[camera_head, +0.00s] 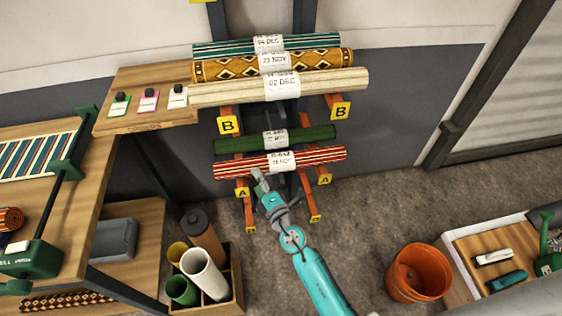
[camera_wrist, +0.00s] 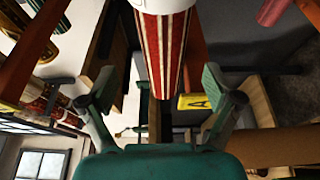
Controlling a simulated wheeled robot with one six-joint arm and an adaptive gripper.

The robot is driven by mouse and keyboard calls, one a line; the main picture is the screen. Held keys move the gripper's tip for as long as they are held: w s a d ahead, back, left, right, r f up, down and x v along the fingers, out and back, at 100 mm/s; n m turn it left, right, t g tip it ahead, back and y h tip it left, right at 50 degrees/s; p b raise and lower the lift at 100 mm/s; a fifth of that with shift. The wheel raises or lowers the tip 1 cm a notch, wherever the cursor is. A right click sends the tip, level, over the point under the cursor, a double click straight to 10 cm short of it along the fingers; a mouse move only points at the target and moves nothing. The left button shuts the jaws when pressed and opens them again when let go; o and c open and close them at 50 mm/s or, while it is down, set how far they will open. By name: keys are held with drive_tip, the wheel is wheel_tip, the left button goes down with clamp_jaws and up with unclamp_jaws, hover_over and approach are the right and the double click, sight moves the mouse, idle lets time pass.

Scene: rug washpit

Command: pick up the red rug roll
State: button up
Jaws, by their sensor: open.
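The red rug roll (camera_head: 225,167) has red and cream stripes and a white paper label. It lies across the lower rack arms marked A, in front of a green roll (camera_head: 233,145). In the head view my gripper (camera_head: 258,178) is at the front of the red roll, just left of its label. In the wrist view the red roll (camera_wrist: 166,55) stands large above and between the two open fingers of my gripper (camera_wrist: 165,98). The jaws are empty. Whether a finger touches the roll cannot be told.
Upper arms marked B (camera_head: 340,107) hold a cream roll (camera_head: 335,82), a yellow patterned roll (camera_head: 325,63) and a teal striped roll (camera_head: 215,47). A wooden workbench (camera_head: 145,85) stands left. An orange bucket (camera_head: 418,273) is on the floor at right. A crate of tubes (camera_head: 232,268) stands lower left.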

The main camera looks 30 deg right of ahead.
drive_tip(key=shift+w+f, duration=0.15)
drive_tip(key=shift+w, duration=1.15)
drive_tip(key=shift+w+f, duration=0.1)
drive_tip(key=shift+w, duration=1.2)
drive_tip(key=c, duration=1.7)
